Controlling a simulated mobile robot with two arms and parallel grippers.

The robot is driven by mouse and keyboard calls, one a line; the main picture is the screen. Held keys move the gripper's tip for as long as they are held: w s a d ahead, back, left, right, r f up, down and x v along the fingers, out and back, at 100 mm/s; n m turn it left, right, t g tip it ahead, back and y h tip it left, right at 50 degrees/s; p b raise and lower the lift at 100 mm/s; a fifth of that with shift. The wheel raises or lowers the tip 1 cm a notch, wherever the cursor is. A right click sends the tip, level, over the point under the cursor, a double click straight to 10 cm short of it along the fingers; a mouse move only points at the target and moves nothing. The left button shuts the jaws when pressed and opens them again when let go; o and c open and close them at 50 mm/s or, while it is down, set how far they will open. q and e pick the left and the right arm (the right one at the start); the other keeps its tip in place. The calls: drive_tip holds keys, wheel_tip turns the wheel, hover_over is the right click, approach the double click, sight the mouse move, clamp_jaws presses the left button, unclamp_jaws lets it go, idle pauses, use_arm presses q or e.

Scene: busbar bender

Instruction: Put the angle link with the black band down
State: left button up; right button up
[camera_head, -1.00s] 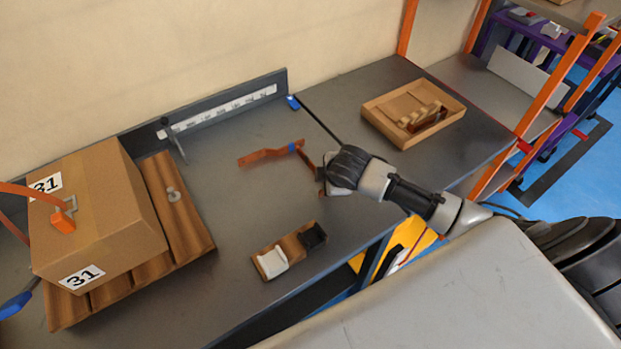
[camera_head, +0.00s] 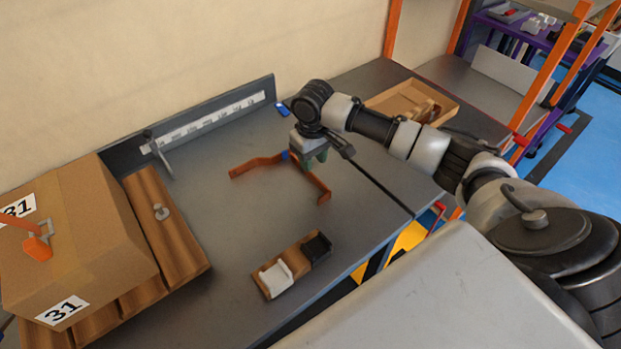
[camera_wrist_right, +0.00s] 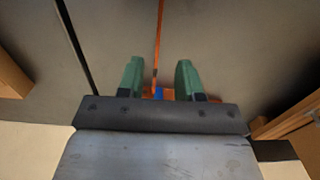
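A copper-coloured angle link (camera_head: 258,164) with a blue band (camera_head: 285,155) near its bend lies on the grey bench. One leg points left; the other runs toward the front right. My right gripper (camera_head: 316,158) is just above the bend, pointing down. Its green fingers (camera_wrist_right: 160,76) are apart, with the strip seen between them and gaps on both sides. My left gripper is not in view.
A cardboard box (camera_head: 75,240) stands on brown wooden boards at the left. A wooden piece with white and black blocks (camera_head: 295,264) lies near the front edge. A shallow wooden tray (camera_head: 392,101) is behind my right arm. A ruled fence (camera_head: 205,122) runs along the back.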

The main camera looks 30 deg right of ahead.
sight(313, 175)
wheel_tip(313, 175, down, 7)
drive_tip(key=shift+w+d, duration=0.15)
idle(0.4)
clamp_jaws()
drive_tip(key=shift+r, duration=0.1)
